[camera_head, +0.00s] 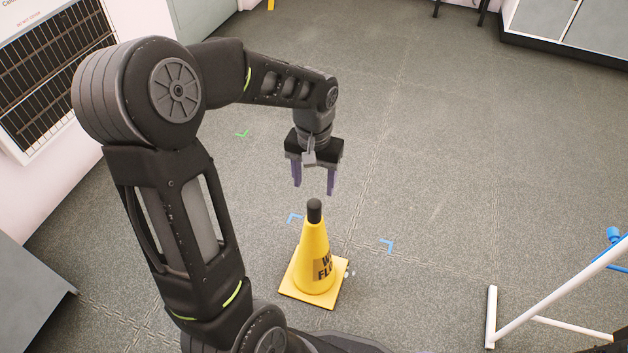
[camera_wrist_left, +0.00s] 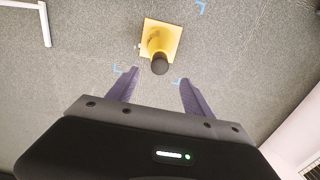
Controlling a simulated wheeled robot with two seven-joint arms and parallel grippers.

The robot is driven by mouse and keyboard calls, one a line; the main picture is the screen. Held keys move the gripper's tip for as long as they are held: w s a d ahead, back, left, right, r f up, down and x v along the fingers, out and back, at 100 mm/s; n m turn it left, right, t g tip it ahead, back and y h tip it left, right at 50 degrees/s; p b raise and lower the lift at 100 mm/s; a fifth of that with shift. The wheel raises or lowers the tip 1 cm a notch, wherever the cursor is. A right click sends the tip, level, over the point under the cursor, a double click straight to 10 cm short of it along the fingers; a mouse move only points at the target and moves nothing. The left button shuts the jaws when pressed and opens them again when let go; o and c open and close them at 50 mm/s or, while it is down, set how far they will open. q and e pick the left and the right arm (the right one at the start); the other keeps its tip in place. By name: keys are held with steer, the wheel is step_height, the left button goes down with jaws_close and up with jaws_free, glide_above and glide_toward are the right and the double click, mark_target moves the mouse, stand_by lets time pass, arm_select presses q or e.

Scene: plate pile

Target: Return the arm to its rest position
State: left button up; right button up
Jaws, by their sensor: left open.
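My left arm comes in from the left in the head view and bends over at the elbow. My left gripper (camera_head: 313,188) points down with its two purple fingers apart and nothing between them. It also shows in the left wrist view (camera_wrist_left: 158,88), open and empty. A yellow wet-floor cone (camera_head: 313,262) with a black top stands upright on the floor just below the gripper in the head view. The cone also shows beyond the fingertips in the left wrist view (camera_wrist_left: 160,38). The fingers look apart from the cone. My right gripper is not in view.
A white tubular frame (camera_head: 510,299) stands at the right. A grey cabinet (camera_head: 30,302) is at the lower left, and a wall grille (camera_head: 45,75) at the upper left. Blue corner marks (camera_head: 388,245) lie on the floor. The floor right of the gripper is clear.

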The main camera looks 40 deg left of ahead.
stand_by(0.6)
arm_select(q)
steer(key=w+d+f+m+t+h, duration=0.1)
steer(key=w+d+f+t, duration=0.35)
steer(key=w, duration=0.25)
steer(key=d+f+h, duration=0.1)
steer(key=d+f, duration=0.7)
steer(key=d, duration=0.1)
steer(key=s+d+f+g+h, duration=0.1)
steer(key=s+d+f+g, duration=0.1)
steer(key=s+d+f, duration=0.65)
steer(key=s+d+f+g+h, duration=0.1)
steer(key=s+d+f, duration=0.4)
steer(key=s, duration=0.6)
step_height(320, 180, up, 32)
steer(key=m+p, duration=0.1)
steer(key=p, duration=3.1)
steer(key=shift+s+d+f+g, duration=0.2)
steer(key=shift+s+d+g, duration=0.15)
steer(key=shift+s, duration=0.1)
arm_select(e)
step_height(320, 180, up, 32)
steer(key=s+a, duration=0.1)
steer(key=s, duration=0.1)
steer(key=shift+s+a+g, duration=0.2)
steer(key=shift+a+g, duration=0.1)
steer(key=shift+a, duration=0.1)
